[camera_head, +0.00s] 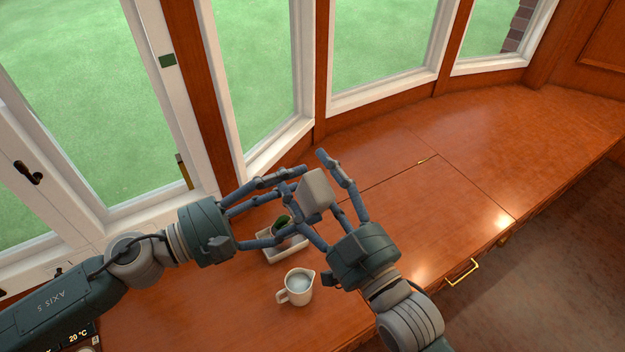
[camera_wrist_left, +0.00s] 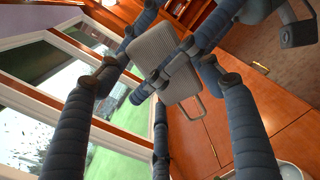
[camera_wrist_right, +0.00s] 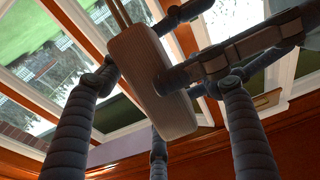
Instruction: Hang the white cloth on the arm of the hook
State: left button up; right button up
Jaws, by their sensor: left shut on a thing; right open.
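A pale grey-beige, block-like piece with rounded edges (camera_head: 317,190) is up between my two grippers; I cannot tell for certain that it is the white cloth. In the left wrist view it shows ribbed faces (camera_wrist_left: 153,46), and it also shows in the right wrist view (camera_wrist_right: 148,75). My left gripper (camera_head: 303,196) is shut on it from the left. My right gripper (camera_head: 312,188) is open, its fingers spread around the piece from the lower right; I cannot tell whether they touch it. The fingers of both hands overlap and hide parts of it. I cannot make out a hook.
Below the grippers, a small white tray (camera_head: 270,258) holds a dark green thing (camera_head: 282,222), partly hidden by fingers. A white jug (camera_head: 299,288) of pale liquid stands in front. The wooden counter (camera_head: 430,200) is clear to the right. Windows (camera_head: 262,85) line the back.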

jog(key=c, duration=1.3)
pick_arm(q)
jog(key=o, duration=1)
jog(key=shift+f, duration=0.1)
pick_arm(e)
jog(key=shift+s+a+r, duration=0.1)
jog(key=shift+r, duration=0.05)
pick_arm(q)
jog(key=shift+o, duration=0.5)
jog(key=shift+a, duration=0.15)
